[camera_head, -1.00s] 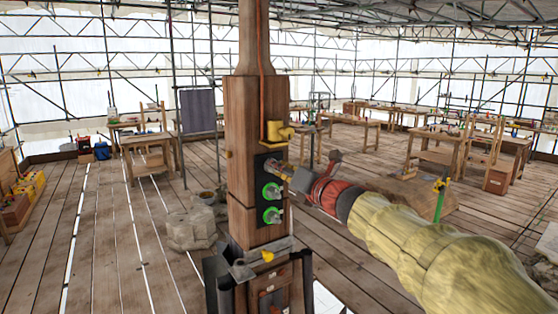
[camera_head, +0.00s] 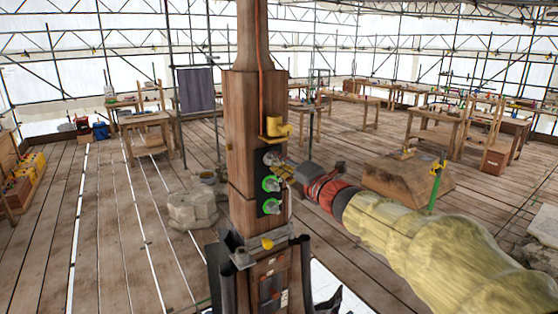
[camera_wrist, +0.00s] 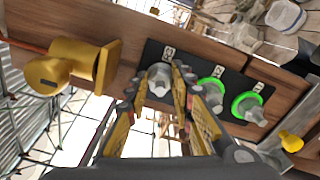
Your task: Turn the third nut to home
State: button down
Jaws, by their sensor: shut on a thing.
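A dark plate (camera_head: 262,170) on the wooden post (camera_head: 243,140) carries three grey nuts in a column. The top nut (camera_head: 273,158) has no green ring; the middle nut (camera_head: 271,184) and bottom nut (camera_head: 271,206) have green rings. My gripper (camera_head: 283,167) reaches the plate from the right. In the wrist view, the unringed nut (camera_wrist: 160,77) lies between the fingertips of my gripper (camera_wrist: 157,80), which is shut on it. The finger contact is partly hidden. The green-ringed nuts (camera_wrist: 210,90) (camera_wrist: 247,105) are to the right. Number labels are too small to read surely.
A yellow fitting (camera_head: 276,129) juts from the post just above the plate; in the wrist view it is at left (camera_wrist: 70,65). A metal collar (camera_head: 262,249) surrounds the post below. A stone block (camera_head: 192,210) and workbenches (camera_head: 345,105) stand behind.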

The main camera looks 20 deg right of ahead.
jog(key=shift+f, duration=0.2)
jog(key=c, duration=2)
grip_release()
jog(key=o, duration=0.4)
jog(key=shift+c, duration=0.2)
jog(key=shift+o, duration=0.5)
jog(key=shift+r, duration=0.15)
jog(key=shift+s, duration=0.1)
jog(key=v, duration=1.1)
jog(key=shift+s, duration=0.35)
jog(key=shift+d, duration=0.1)
